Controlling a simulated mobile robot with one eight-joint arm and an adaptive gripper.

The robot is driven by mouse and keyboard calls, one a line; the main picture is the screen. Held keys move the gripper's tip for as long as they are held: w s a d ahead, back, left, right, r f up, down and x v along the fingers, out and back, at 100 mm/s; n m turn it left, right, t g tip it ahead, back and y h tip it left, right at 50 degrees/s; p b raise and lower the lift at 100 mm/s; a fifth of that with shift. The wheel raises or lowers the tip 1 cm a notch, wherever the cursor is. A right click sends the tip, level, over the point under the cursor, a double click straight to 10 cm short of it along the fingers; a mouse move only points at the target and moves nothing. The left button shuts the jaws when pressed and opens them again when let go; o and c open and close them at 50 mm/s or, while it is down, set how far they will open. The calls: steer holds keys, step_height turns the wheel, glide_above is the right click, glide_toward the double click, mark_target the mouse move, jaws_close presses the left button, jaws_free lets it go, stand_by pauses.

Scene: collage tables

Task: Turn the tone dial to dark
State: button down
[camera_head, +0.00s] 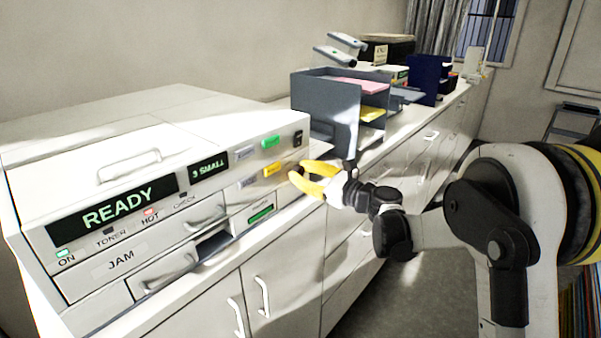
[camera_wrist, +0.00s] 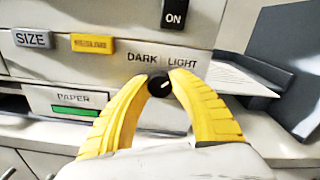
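The tone dial (camera_wrist: 160,86) is a small round black knob with a white pointer mark, on the pale front panel below the words DARK and LIGHT (camera_wrist: 162,59). The pointer mark slants up and right, toward the LIGHT side. My gripper (camera_wrist: 161,80) has yellow ridged fingers, one on each side of the dial. Their tips appear to touch its edges. In the head view my gripper (camera_head: 297,170) reaches the right end of the copier's front (camera_head: 195,200), and its fingers mostly hide the dial there.
A black ON switch (camera_wrist: 174,14) sits above the dial. SIZE (camera_wrist: 33,39) and yellow (camera_wrist: 92,44) labels and a PAPER drawer (camera_wrist: 74,104) lie to the left. A grey tray stack (camera_head: 325,105) stands close on the right. The display reads READY (camera_head: 115,208).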

steer(key=shift+n, duration=0.3)
steer(key=n, duration=0.3)
steer(key=shift+n, duration=0.3)
steer(key=n, duration=0.4)
steer(key=shift+n+p, duration=0.3)
steer(key=n, duration=0.4)
steer(key=shift+n, duration=2.5)
steer(key=c, duration=1.1)
jaws_free()
